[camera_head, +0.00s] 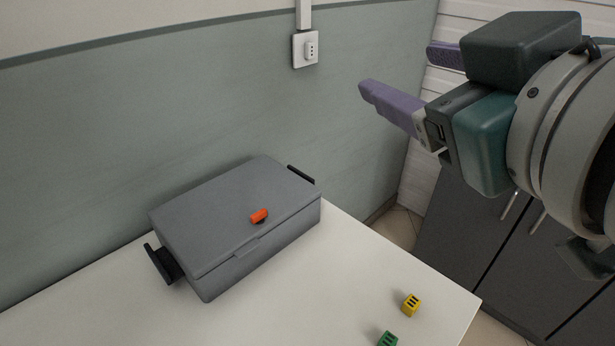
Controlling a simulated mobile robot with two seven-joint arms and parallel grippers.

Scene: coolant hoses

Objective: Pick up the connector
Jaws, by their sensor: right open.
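A small orange-red piece (259,215) with a dark underside lies on the lid of a closed grey case. A small yellow block (411,305) with dark slots stands near the table's right edge. A similar green block (387,339) is partly cut off at the bottom of the picture. I cannot tell which of these is the connector. My right gripper (396,69) is open, with its purple fingers apart and nothing between them. It is raised at the upper right, well away from the blocks and the case. My left gripper is not in view.
The grey case (215,215) with black side handles stands on the white table (340,290) near the green-grey wall. A white socket (305,49) is on that wall. Dark cabinets (455,215) stand at right. The tabletop between case and blocks is clear.

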